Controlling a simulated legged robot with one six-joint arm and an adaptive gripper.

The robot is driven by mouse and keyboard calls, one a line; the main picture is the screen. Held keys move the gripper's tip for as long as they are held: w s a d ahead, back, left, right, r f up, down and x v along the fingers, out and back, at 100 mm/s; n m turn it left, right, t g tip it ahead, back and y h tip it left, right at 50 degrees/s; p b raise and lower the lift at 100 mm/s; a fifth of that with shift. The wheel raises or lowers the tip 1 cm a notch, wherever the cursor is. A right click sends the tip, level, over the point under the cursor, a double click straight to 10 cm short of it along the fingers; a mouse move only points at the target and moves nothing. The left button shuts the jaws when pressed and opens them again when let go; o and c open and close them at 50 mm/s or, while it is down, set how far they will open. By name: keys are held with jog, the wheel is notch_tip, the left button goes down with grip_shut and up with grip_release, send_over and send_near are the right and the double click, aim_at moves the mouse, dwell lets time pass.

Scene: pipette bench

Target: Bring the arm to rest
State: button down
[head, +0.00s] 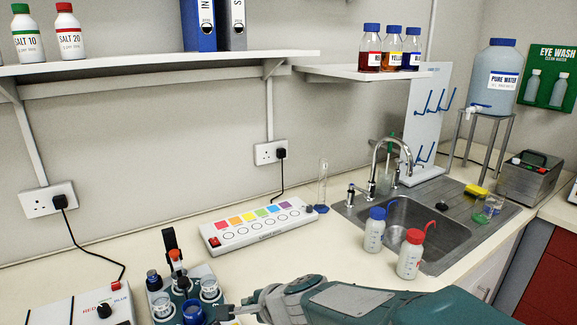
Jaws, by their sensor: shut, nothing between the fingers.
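My arm reaches in from the lower right along the front of the bench. My gripper (232,310) is at its left end, low in the picture, shut with nothing held. It is just right of a dark rack (183,291) that holds several small containers, including one with a blue rim (193,312). In this view the fingertips overlap the rack's right side. I cannot tell whether they touch it. Part of the bench front is hidden behind my arm.
A white colour-strip device (258,227) lies behind the rack. A control box (80,314) is at lower left.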

jog(key=s+d+r+n+h, duration=0.2)
jog(key=s+d+n, duration=0.4)
jog(key=d, duration=0.5)
jog(key=s+d+r+n+g+h, duration=0.1)
jog(key=s+d+r+n+h, duration=0.2)
jog(key=s+d, duration=0.8)
jog(key=d+n+h, duration=0.1)
jog(key=n+h, duration=0.1)
jog(key=n, duration=0.2)
jog(key=shift+s+d+r, duration=0.15)
